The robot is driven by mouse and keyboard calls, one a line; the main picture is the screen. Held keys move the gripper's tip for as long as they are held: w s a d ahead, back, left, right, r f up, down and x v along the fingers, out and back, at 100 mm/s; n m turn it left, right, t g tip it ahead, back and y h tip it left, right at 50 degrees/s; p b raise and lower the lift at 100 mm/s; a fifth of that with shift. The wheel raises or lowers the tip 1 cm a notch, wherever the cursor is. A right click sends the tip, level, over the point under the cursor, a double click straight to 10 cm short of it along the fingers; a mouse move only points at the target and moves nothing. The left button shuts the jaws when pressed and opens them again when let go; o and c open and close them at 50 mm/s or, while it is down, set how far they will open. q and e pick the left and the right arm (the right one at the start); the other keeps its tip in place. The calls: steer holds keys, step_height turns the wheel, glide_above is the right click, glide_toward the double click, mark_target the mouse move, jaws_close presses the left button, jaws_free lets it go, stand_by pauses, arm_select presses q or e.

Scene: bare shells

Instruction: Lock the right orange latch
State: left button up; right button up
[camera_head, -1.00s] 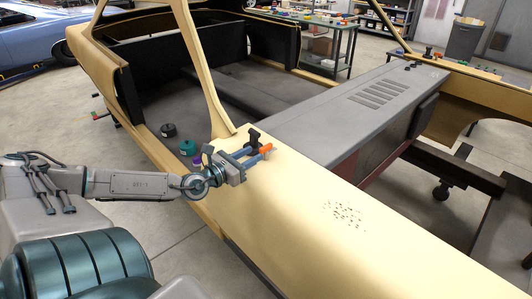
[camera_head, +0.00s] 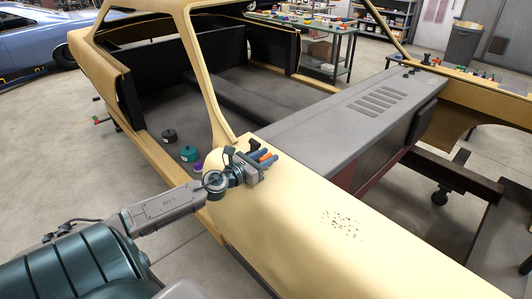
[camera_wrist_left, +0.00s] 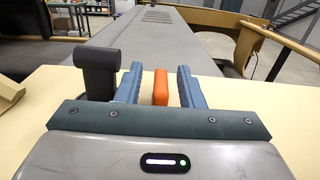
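The orange latch (camera_wrist_left: 161,87) shows in the left wrist view as an upright orange piece between my two blue fingers, with a gap on each side. In the head view the orange (camera_head: 266,157) shows at my left gripper (camera_head: 261,161), by the base of the windshield pillar. My left gripper (camera_wrist_left: 160,86) is open around the latch. The latch's lower part is hidden behind the gripper's front bar. A black T-shaped piece (camera_wrist_left: 97,70) stands just left of the fingers. My right gripper is in neither view.
The cream car body shell (camera_head: 310,215) lies under and around the gripper. A long grey panel (camera_head: 340,115) with vents stretches away behind it. Several small round containers (camera_head: 188,153) sit inside the shell. A workbench (camera_head: 310,30) stands farther back.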

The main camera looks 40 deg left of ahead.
arm_select(q)
steer(key=shift+w+d, duration=0.1)
steer(key=shift+w, duration=0.05)
jaws_close()
stand_by(0.4)
